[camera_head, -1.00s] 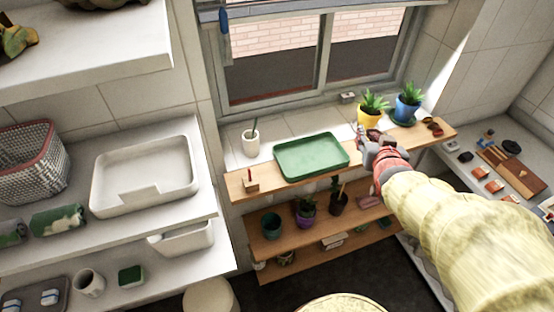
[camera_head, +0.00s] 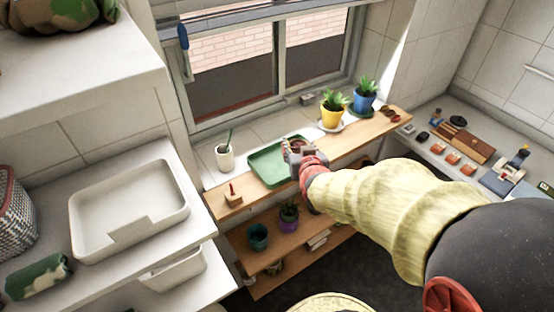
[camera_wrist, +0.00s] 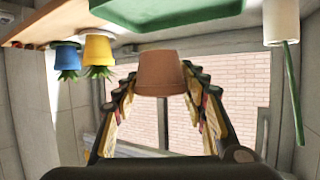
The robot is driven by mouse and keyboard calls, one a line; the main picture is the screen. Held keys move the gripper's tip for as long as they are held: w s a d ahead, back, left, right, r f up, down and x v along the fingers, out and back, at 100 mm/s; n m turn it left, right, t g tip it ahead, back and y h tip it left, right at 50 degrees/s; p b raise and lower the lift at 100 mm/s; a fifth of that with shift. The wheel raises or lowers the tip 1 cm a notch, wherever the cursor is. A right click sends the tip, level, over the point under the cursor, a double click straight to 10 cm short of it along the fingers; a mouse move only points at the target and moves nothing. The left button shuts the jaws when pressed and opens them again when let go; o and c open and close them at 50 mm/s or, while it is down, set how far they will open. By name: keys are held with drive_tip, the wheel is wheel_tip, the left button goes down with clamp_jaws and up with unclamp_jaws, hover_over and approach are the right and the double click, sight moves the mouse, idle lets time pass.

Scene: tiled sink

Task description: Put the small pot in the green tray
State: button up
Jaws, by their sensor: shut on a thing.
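The small pot (camera_wrist: 160,73) is terracotta and empty-looking from outside. It sits between the two fingers of my gripper (camera_wrist: 160,95) in the wrist view, where the scene appears upside down. My gripper (camera_head: 298,150) is shut on it. In the head view, the gripper is over the right part of the green tray (camera_head: 262,167) and hides some of it. Only a bit of the pot's reddish rim (camera_head: 298,145) shows there. The tray (camera_wrist: 165,14) also shows at the top edge of the wrist view, with the pot seen apart from its near edge.
The tray lies on a wooden shelf below the window. Lower shelves hold more pots.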

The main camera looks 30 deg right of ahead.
drive_tip(key=w+a+f, duration=0.1)
drive_tip(key=w+f, duration=0.1)
drive_tip(key=w, duration=0.2)
drive_tip(key=b, duration=0.1)
hover_over(276, 165)
drive_tip(key=f, duration=0.5)
drive_tip(key=shift+s, duration=0.25)
drive_tip(key=shift+w+f, duration=0.15)
drive_tip(key=shift+f, duration=0.2)
drive_tip(key=shift+f+b, duration=0.4)
drive_tip(key=shift+f, duration=1.05)
drive_tip(key=shift+f, duration=0.15)
drive_tip(key=o, duration=1.1)
drive_tip(key=shift+o, duration=0.4)
